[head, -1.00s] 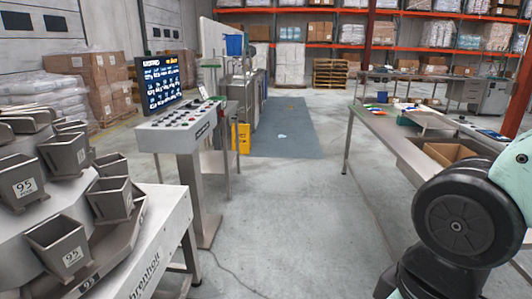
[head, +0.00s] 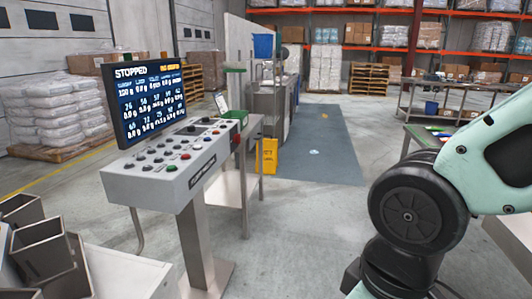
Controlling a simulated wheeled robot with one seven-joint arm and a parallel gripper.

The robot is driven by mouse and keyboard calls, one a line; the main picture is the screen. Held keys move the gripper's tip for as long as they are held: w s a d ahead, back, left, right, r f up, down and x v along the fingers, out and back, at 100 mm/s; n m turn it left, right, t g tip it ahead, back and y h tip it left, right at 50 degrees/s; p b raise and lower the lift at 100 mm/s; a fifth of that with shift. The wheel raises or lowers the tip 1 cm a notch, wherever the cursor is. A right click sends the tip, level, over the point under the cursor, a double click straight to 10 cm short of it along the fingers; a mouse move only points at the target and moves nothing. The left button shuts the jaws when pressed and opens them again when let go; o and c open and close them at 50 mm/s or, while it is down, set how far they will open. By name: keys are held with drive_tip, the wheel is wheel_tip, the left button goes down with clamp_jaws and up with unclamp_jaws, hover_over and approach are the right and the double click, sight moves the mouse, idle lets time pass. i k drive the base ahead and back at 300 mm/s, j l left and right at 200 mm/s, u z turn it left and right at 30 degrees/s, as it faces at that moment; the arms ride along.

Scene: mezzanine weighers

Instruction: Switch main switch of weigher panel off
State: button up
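The weigher panel (head: 160,182) is a grey sloped console on a metal post, left of centre in the head view. Its top carries several black, red and green buttons and knobs. A red round control (head: 237,138) sits at its right end; I cannot tell which control is the main switch. The screen (head: 150,100) behind the buttons is lit and reads "STOPPED". My gripper is out of view; only part of my arm shows at the right.
Weigher buckets (head: 42,250) stand at the lower left. A steel table (head: 250,165) with a green tray (head: 236,116) and a yellow sign (head: 267,156) are beyond the panel. Another table is at the right behind my arm. The floor (head: 310,230) ahead is open.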

sight(237, 137)
drive_tip(key=i+l+u, duration=0.45)
drive_tip(key=i, duration=0.25)
drive_tip(key=i+j+z, duration=0.15)
drive_tip(key=i+j, duration=0.15)
drive_tip(key=i+j+z, duration=0.1)
drive_tip(key=i+j, duration=0.2)
drive_tip(key=j, duration=0.15)
drive_tip(key=i+j+z, duration=0.15)
drive_tip(key=j, duration=0.25)
drive_tip(key=i, duration=0.1)
